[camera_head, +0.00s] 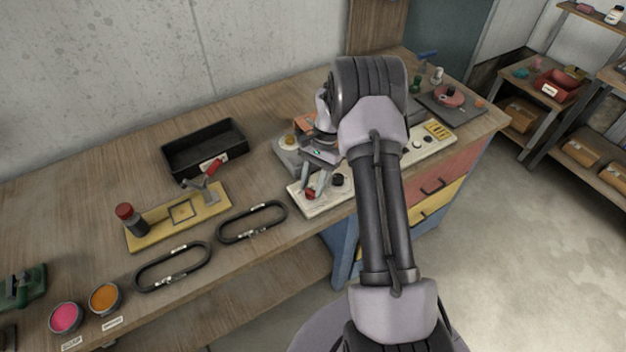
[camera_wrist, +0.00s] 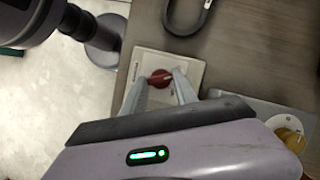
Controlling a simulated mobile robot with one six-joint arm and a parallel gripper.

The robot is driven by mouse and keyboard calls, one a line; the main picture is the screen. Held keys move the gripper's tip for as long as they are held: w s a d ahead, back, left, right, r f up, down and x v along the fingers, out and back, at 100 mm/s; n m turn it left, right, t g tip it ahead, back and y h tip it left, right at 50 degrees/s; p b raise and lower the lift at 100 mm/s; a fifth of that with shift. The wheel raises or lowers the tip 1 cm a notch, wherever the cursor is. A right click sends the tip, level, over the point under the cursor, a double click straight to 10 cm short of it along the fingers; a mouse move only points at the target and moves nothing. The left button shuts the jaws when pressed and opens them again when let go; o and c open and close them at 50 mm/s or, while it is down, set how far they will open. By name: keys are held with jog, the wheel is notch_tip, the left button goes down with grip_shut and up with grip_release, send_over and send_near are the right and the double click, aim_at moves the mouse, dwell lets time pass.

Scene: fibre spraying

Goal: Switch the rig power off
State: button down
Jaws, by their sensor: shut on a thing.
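A red rotary knob (camera_head: 310,194) sits at the left end of a pale control panel (camera_head: 322,207) near the bench's front edge. The knob also shows in the wrist view (camera_wrist: 161,79), on a pale plate (camera_wrist: 143,68). My gripper (camera_head: 312,189) reaches down to the panel and is shut on the red knob, with one finger on each side of it in the wrist view (camera_wrist: 162,82). A black knob (camera_head: 339,180) is on the panel just right of my gripper. My arm hides part of the panel's middle. The knob's markings are too small to read.
A grey unit with a yellow knob (camera_head: 290,140) stands behind the panel. Black oval rings (camera_head: 252,222), a yellow fixture (camera_head: 178,216) and a black tray (camera_head: 204,148) lie to the left. A grey plate with a red disc (camera_head: 449,96) is at the right end.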

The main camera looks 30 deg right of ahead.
jog(key=shift+w+n+g+p, duration=0.1)
jog(key=shift+n+g+p, duration=0.25)
jog(key=shift+n, duration=0.55)
jog(key=shift+h, duration=0.3)
jog(key=c, duration=1)
grip_release()
jog(key=shift+o, duration=0.2)
jog(key=p+v, duration=0.4)
jog(key=v, duration=1.3)
jog(key=shift+r, duration=0.2)
jog(key=shift+w+d, duration=0.1)
jog(key=shift+d, duration=0.05)
